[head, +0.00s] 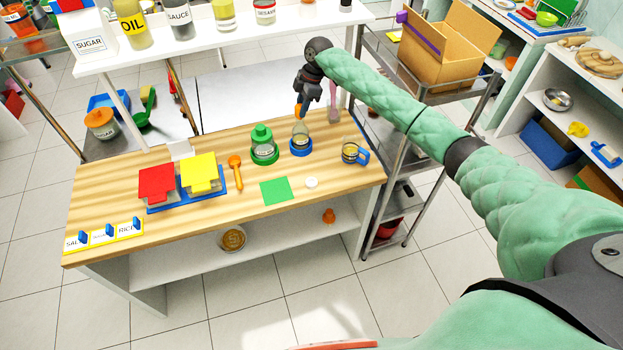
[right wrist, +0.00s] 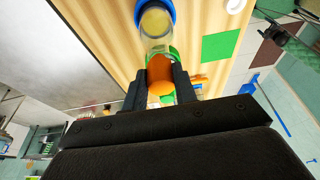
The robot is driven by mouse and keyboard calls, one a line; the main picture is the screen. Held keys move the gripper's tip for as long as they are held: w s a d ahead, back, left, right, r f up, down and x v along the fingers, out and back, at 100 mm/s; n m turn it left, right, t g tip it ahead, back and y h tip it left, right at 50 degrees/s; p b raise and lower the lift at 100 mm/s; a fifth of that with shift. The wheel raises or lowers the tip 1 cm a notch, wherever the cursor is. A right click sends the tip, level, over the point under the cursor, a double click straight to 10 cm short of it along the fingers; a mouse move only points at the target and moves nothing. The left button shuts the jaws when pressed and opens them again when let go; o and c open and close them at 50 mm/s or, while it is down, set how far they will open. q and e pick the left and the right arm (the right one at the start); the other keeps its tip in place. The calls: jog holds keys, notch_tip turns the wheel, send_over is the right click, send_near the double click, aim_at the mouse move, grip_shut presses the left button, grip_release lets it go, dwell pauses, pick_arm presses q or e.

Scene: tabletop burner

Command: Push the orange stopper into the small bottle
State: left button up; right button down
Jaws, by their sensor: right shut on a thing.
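My right gripper (head: 303,104) is shut on the orange stopper (head: 298,112), which shows just under its fingertips. The small clear bottle (head: 300,130) stands upright in a blue base (head: 301,150) on the wooden table, directly below the stopper. In the right wrist view the stopper (right wrist: 160,72) sits between the two dark fingers, in line with the bottle (right wrist: 155,25). The stopper is at or just above the bottle's mouth; I cannot tell whether it touches. My left gripper is not in view.
A green-capped jar (head: 263,147) stands left of the bottle, and a blue-handled mug (head: 352,153) right of it. A green square (head: 276,191) and a white disc (head: 312,183) lie in front. A white shelf (head: 230,43) with condiments is behind.

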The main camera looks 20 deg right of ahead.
jog(key=shift+f, duration=0.15)
jog(key=shift+f, duration=0.35)
dwell(0.4)
jog(key=c, duration=1)
grip_release()
jog(key=shift+c, duration=1.5)
jog(key=shift+r, duration=0.2)
jog(key=shift+r+p, duration=0.55)
jog(key=shift+r, duration=0.3)
